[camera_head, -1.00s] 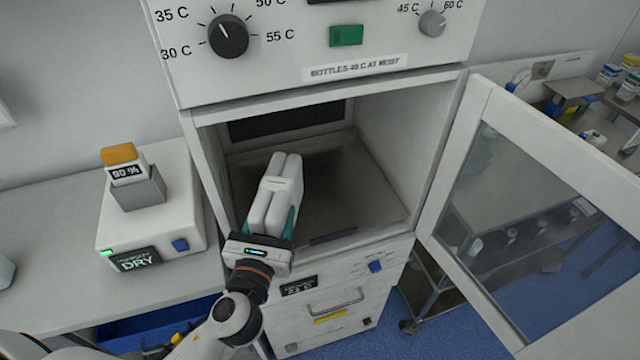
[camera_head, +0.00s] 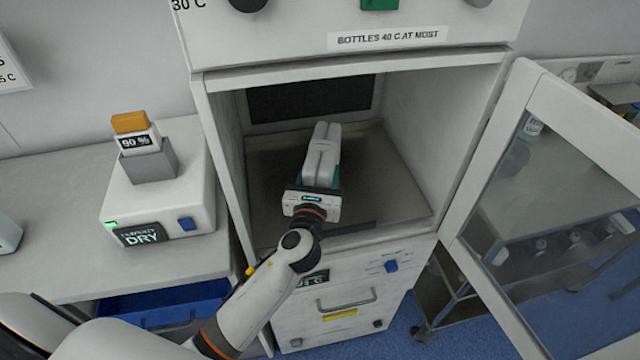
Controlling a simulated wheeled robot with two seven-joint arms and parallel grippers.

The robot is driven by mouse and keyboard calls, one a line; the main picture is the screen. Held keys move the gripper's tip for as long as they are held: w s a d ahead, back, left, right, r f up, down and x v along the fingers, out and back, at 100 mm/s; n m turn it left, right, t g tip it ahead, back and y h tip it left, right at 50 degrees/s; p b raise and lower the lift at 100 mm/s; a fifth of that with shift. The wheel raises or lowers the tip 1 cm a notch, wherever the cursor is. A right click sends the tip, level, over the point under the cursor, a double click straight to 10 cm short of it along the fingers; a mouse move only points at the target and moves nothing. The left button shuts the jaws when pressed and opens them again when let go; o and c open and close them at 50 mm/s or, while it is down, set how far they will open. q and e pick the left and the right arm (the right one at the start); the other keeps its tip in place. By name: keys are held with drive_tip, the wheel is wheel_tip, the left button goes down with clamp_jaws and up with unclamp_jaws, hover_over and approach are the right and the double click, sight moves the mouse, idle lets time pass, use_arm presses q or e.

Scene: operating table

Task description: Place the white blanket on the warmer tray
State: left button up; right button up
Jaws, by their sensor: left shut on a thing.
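The white blanket (camera_head: 323,150) is a folded white bundle in the middle of the camera_head view. My left gripper (camera_head: 317,180) is shut on its near end and holds it inside the open warmer compartment. The warmer tray (camera_head: 385,190) is the brownish flat floor of that compartment. The blanket is over the tray; I cannot tell whether it touches it. The gripper body hides the blanket's near end. My right gripper is not in view.
The warmer door (camera_head: 500,150) stands open on the right. The compartment's left wall (camera_head: 226,150) is close to my left arm. A white device marked DRY (camera_head: 160,205) stands on the left counter (camera_head: 60,220). A metal cart (camera_head: 445,295) is behind the door.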

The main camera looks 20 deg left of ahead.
use_arm(q)
drive_tip(key=shift+f, duration=1.1)
drive_tip(key=shift+f+b, duration=0.1)
drive_tip(key=shift+b, duration=0.2)
drive_tip(key=o, duration=1.2)
drive_tip(key=shift+s, duration=0.3)
drive_tip(key=s, duration=0.3)
drive_tip(key=s+d+b, duration=0.1)
drive_tip(key=s, duration=0.3)
drive_tip(key=s+d, duration=0.1)
drive_tip(key=s, duration=0.3)
drive_tip(key=shift+s+d, duration=0.15)
drive_tip(key=shift+d, duration=0.05)
